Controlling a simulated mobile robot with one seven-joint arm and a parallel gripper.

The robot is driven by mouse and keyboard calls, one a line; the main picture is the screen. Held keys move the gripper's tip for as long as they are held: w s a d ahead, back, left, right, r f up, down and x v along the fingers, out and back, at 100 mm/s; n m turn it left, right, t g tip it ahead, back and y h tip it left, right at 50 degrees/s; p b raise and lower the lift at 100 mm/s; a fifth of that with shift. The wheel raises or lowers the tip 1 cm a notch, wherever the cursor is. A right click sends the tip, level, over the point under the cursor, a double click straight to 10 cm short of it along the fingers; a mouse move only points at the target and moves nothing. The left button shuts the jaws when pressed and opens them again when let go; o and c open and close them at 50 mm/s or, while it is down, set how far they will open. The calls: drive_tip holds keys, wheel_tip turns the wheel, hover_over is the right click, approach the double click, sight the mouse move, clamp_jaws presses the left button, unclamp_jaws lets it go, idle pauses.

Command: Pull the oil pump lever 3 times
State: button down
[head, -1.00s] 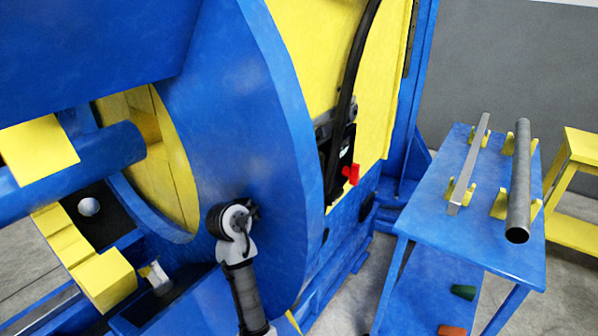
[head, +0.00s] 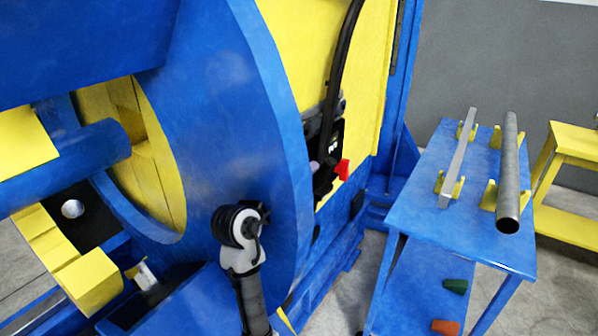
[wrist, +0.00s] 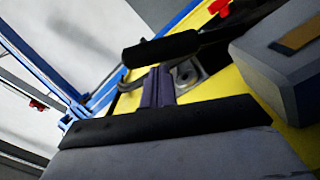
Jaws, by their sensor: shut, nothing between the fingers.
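In the wrist view my gripper (wrist: 158,78) is shut and empty, its two dark fingers together. Just beyond the fingertips is a black cylindrical grip (wrist: 160,47), which looks like the oil pump lever's handle. A grey eye-shaped metal fitting (wrist: 187,73) is right beside the fingers. I cannot tell whether the fingers touch the handle. In the head view a black unit (head: 328,145) with a red part (head: 343,170) sits against the yellow panel, and the lever cannot be made out clearly. My gripper cannot be picked out in the head view.
A large blue disc (head: 225,110) stands left of the yellow panel (head: 300,50). A grey box (wrist: 292,60) is close on the right in the wrist view. A blue table (head: 425,210) holds a square bar (head: 457,160) and a round pipe (head: 509,175) on yellow rests.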

drive_tip(key=shift+s+d+f+m+b, duration=0.25)
drive_tip(key=shift+d+m, duration=0.15)
drive_tip(key=shift+m, duration=0.1)
drive_tip(key=shift+s+d+f+m+b, duration=0.1)
drive_tip(key=shift+s+d+m+b, duration=0.15)
drive_tip(key=shift+d+m, duration=0.2)
drive_tip(key=shift+s+a, duration=0.1)
drive_tip(key=shift+s, duration=0.05)
